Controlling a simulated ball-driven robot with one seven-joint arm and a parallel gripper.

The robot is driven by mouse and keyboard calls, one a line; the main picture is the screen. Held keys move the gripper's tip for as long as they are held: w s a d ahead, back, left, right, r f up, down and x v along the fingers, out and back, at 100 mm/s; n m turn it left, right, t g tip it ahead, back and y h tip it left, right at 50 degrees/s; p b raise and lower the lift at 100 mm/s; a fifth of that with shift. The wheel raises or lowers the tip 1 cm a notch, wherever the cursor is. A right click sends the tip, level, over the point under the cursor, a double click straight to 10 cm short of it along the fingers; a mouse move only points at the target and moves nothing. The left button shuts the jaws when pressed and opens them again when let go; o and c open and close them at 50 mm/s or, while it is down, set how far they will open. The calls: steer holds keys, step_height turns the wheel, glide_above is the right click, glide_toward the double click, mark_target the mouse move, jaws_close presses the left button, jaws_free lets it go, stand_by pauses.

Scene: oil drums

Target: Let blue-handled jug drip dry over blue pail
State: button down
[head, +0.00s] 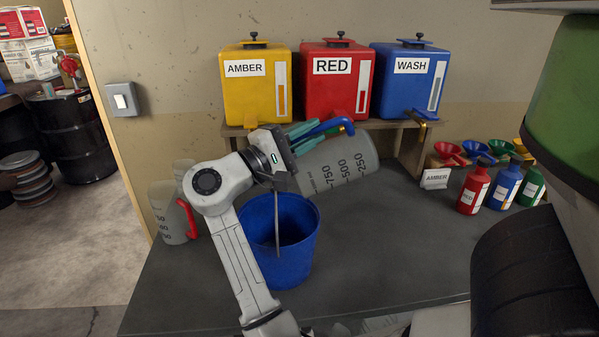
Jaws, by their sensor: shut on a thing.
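The blue-handled jug (342,165) is translucent grey with black graduation marks. It is held tipped on its side, its mouth end towards the left, above and to the right of the blue pail (292,262). My gripper (322,136), with teal fingers, is shut on the jug's blue handle (330,124). The pail stands upright on the dark bench, open at the top. A thin greyish streak runs from near the jug's mouth down into the pail; it looks like liquid. The jug's mouth and the pail's floor are partly hidden by my arm.
Yellow AMBER (256,95), red RED (322,98) and blue WASH (398,95) dispensers stand on a shelf behind. A red-handled jug (172,222) stands left of the pail. Bottles (501,188) and funnels (448,152) are at right. The bench between is clear.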

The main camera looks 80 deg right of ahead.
steer(key=shift+w+a, duration=0.1)
steer(key=shift+w, duration=0.1)
steer(key=shift+w+a+g+h, duration=0.15)
steer(key=shift+w+g+h, duration=0.15)
steer(key=shift+w+a+n+h, duration=0.1)
steer(key=shift+w+n+h, duration=0.15)
steer(key=shift+n+h, duration=0.05)
steer(key=w+r+h+p, duration=0.1)
steer(key=w+a+r+n, duration=0.1)
steer(key=shift+w+a+r+h+p, duration=0.1)
steer(key=shift+w+r+h+p, duration=0.2)
steer(key=shift+h+p, duration=0.1)
stand_by(0.5)
steer(key=shift+w+a+r+n+g+h, duration=0.15)
steer(key=shift+w+a+n+h, duration=0.1)
steer(key=shift+w+n+h, duration=0.2)
steer(key=shift+w+a+r+n+g+h, duration=0.15)
steer(key=shift+w+a+n+h, duration=0.05)
steer(key=shift+w+n+h, duration=0.2)
stand_by(0.4)
steer(key=shift+s, duration=0.1)
stand_by(0.7)
